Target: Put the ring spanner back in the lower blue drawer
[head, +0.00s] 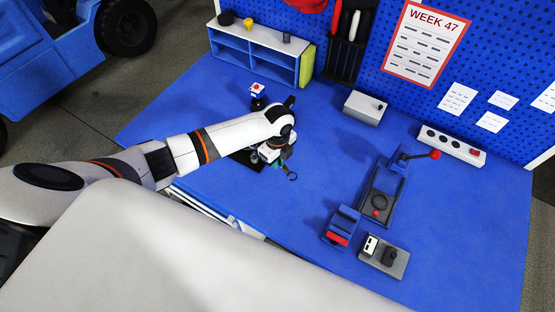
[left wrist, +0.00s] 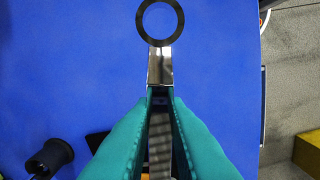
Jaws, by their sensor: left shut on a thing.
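The ring spanner (left wrist: 160,65) is a shiny metal bar with a dark round ring at its far end. My left gripper (left wrist: 161,98) is shut on its shank with teal fingers, the ring pointing away from them. In the head view the spanner's ring (head: 292,176) shows just beyond my left gripper (head: 281,161), over the blue bench top. I cannot tell its exact height above the bench. Pale drawer-like edges (head: 217,211) show at the bench's front, partly hidden by my arm and body; a lower blue drawer cannot be made out. My right gripper is not in view.
A blue bench (head: 240,285) carries a lever fixture (head: 378,205) and a grey block (head: 366,107). A small shelf (head: 262,55) stands at the back. A black cup (left wrist: 50,157) is left of the fingers in the wrist view. The bench middle is clear.

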